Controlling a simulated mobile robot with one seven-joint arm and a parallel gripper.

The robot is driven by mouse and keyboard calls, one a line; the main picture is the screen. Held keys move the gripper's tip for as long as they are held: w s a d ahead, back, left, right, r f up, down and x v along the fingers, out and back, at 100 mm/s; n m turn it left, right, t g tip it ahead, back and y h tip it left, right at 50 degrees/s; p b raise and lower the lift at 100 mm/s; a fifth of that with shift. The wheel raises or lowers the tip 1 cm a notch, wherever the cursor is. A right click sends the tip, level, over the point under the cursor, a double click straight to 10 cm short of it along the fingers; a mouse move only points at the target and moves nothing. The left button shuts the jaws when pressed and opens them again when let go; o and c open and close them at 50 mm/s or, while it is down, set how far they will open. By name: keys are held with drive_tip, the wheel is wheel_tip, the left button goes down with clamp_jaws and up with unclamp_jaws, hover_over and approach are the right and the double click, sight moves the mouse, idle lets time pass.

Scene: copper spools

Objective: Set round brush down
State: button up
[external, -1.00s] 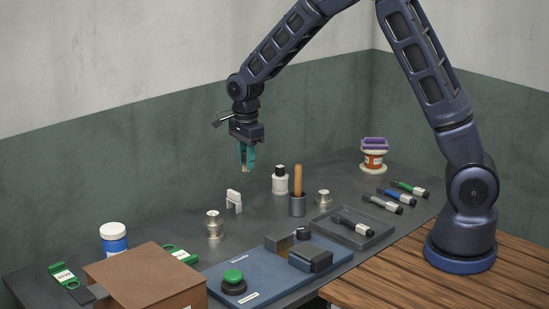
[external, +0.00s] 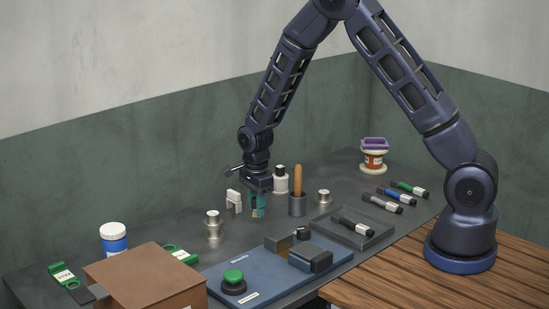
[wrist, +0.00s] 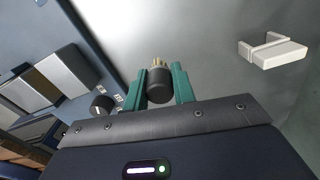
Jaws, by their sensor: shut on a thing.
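The round brush (wrist: 158,84), a short dark cylinder with tan bristles, is between the teal fingers of my gripper (wrist: 158,88) in the wrist view. My gripper is shut on it. In the external view my gripper (external: 257,207) points down low over the dark grey table (external: 190,260), between a white bracket and a grey cup. The brush is mostly hidden by the fingers there, with only a small tan bit showing at the tips. I cannot tell whether it touches the table.
The white bracket (external: 234,201) stands close left of my gripper. A metal spool (external: 213,225) and a blue board (external: 262,279) are nearer. Bare table lies between them.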

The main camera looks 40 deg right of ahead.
sight(257, 231)
drive_tip(key=shift+f, duration=2.5)
drive_tip(key=shift+f, duration=0.15)
drive_tip(key=o, duration=1)
